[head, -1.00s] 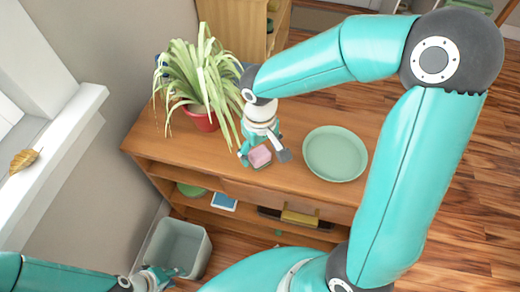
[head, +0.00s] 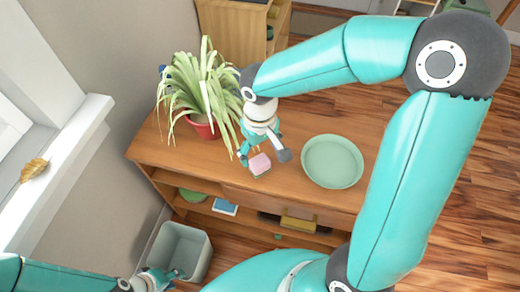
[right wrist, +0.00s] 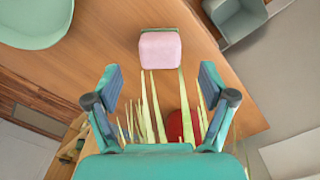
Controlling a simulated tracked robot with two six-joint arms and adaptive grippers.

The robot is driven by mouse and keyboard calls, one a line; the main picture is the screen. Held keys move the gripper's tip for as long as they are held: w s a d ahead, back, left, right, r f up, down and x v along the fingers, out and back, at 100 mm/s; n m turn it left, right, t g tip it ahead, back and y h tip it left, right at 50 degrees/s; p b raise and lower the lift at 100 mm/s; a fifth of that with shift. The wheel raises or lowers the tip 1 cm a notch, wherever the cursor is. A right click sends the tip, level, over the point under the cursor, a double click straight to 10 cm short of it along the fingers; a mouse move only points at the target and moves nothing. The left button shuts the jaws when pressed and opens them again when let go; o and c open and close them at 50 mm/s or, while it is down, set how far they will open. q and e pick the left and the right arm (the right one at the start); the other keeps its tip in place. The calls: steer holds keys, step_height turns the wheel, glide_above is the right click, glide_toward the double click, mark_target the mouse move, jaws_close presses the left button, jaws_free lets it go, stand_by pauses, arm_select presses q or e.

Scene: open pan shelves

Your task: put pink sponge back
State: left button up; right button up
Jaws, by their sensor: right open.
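The pink sponge (head: 260,163), with a green layer along one side, lies on the wooden shelf top between the potted plant and the green plate. It also shows in the right wrist view (right wrist: 160,52), beyond the fingertips. My right gripper (head: 264,157) is open and empty, with its fingers spread above and on the plant side of the sponge. In the right wrist view its two fingers (right wrist: 160,78) stand apart with the sponge ahead of them. My left gripper (head: 165,276) is low at the left by the grey bin; its jaws are too small to judge.
A plant in a red pot (head: 205,126) stands close behind my right gripper, its leaves hanging near it. A green plate (head: 332,161) lies to the right. Lower shelves hold a green dish (head: 193,195), a blue-white item (head: 225,207) and a yellow item (head: 299,219). A grey bin (head: 180,248) stands on the floor.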

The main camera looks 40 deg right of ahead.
steer(key=shift+r+p, duration=0.85)
steer(key=shift+r, duration=0.35)
steer(key=shift+r, duration=0.1)
step_height(320, 180, up, 12)
steer(key=shift+f, duration=0.2)
